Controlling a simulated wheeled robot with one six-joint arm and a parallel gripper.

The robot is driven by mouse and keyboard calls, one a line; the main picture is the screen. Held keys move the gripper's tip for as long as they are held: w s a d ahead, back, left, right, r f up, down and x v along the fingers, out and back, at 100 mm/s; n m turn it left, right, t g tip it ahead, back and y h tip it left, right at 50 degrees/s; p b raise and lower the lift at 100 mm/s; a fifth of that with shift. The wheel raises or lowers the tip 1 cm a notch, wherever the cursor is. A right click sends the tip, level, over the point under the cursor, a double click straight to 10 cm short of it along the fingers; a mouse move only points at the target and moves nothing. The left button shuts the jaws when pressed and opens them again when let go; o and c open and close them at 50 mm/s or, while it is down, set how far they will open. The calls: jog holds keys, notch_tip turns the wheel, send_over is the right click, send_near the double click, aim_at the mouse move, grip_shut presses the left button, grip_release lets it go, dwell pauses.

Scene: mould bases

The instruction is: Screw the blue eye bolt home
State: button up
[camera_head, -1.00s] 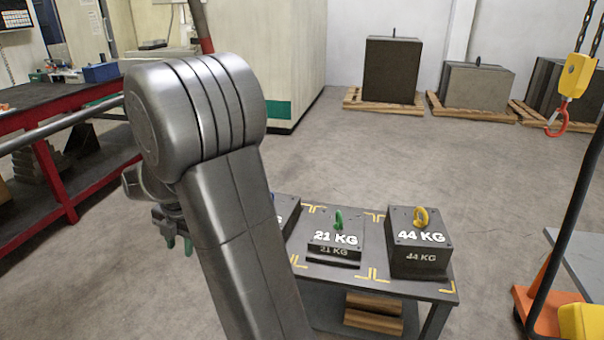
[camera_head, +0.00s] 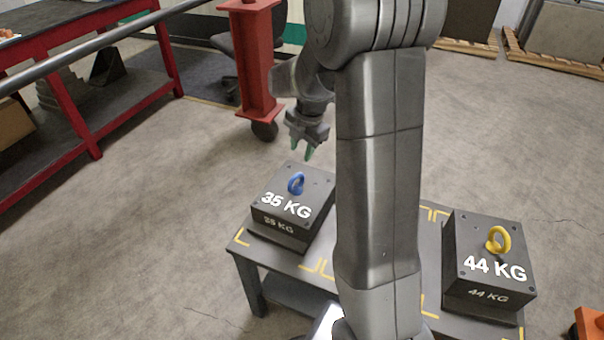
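The blue eye bolt (camera_head: 296,184) stands upright on top of the dark block marked 35 KG (camera_head: 262,192), at the left end of the table. Its shank is not visible, so I cannot tell how deep it sits. The gripper is clear of the bolt and the block.
The block marked 44 KG (camera_head: 465,240) with a yellow eye bolt (camera_head: 498,240) stands at the table's right end. My arm hides the table's middle. A red wheeled stand (camera_head: 257,60) is behind the gripper, and a red workbench (camera_head: 85,100) is at left. The dark table (camera_head: 300,262) has yellow corner marks.

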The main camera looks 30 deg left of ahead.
aim_at(295, 176)
jog(key=f, duration=0.3)
jog(key=a+f, duration=0.1)
jog(key=f, duration=0.3)
jog(key=a+f+b, duration=0.1)
jog(key=f, duration=0.3)
jog(key=shift+w+a+f, duration=0.1)
jog(key=shift+a+f, duration=0.05)
jog(key=shift+f, duration=0.1)
grip_shut()
